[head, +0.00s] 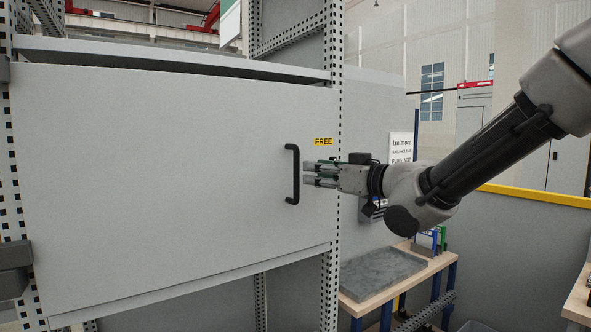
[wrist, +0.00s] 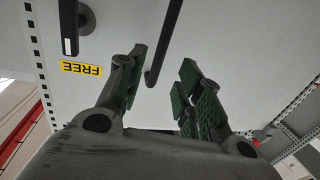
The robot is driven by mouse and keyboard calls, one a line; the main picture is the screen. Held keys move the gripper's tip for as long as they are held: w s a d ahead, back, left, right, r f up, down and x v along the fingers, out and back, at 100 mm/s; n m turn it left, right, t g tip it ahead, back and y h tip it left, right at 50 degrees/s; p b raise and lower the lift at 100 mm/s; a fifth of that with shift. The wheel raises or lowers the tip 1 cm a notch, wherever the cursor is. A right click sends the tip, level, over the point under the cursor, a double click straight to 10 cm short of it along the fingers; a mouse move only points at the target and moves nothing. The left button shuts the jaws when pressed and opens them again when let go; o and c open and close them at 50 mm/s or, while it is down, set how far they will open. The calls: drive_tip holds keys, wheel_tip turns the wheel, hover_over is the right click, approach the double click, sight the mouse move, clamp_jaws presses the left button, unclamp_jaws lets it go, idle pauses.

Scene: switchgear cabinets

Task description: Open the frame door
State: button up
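The frame door (head: 170,170) is a wide light-grey panel that fills most of the left of the head view. Its right edge lies by the perforated post, and I see no clear opening there. A black upright bar handle (head: 293,174) is on its right side. My gripper (head: 307,173) is open and empty just right of the handle, with its fingers pointing left. In the wrist view, the handle (wrist: 164,45) shows between the open fingers (wrist: 163,75). I cannot tell whether the fingers reach around it. A yellow FREE label (head: 324,141) is right of the handle's top; it also appears upside down in the wrist view (wrist: 81,69).
A dark lever-like part (wrist: 69,27) sits near the label in the wrist view. A perforated post (head: 331,260) stands at the door's right. A workbench (head: 405,284) with a grey mat is below the arm. A dark gap runs above the door.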

sight(298, 168)
drive_tip(key=x, duration=0.7)
drive_tip(key=shift+w+a+r, duration=0.2)
drive_tip(key=shift+w+a, duration=0.05)
drive_tip(key=shift+w, duration=0.15)
clamp_jaws()
